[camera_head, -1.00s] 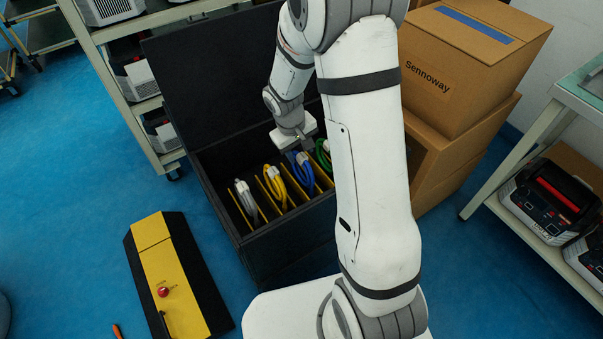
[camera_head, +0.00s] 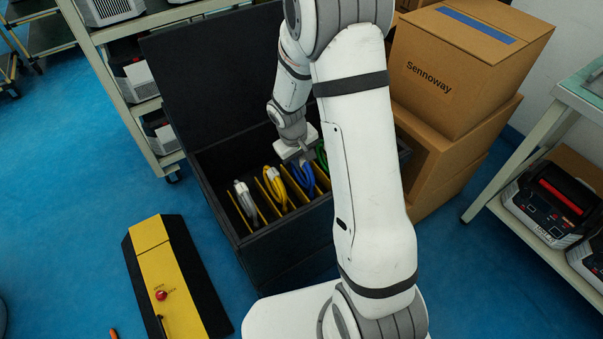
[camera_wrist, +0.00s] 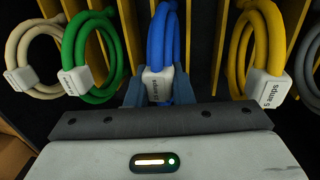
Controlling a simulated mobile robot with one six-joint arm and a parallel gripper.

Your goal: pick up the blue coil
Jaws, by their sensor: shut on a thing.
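The blue coil (camera_head: 303,177) stands in a slot of the open black case (camera_head: 262,264), between yellow dividers. In the wrist view the blue coil (camera_wrist: 163,42) is upright, with a white label block near its lower end. My gripper (camera_wrist: 158,92) is shut on the blue coil at that block, one finger on each side. In the head view my gripper (camera_head: 305,157) reaches down into the case from above, and the arm hides part of the case's right side.
A yellow coil (camera_wrist: 255,45) and a green coil (camera_wrist: 92,50) hang in slots on either side. A white-grey coil (camera_head: 246,198) is at the case's left. The open lid (camera_head: 215,75) stands behind. Cardboard boxes (camera_head: 455,75) are at the right, and a shelf rack (camera_head: 125,90) is at the left.

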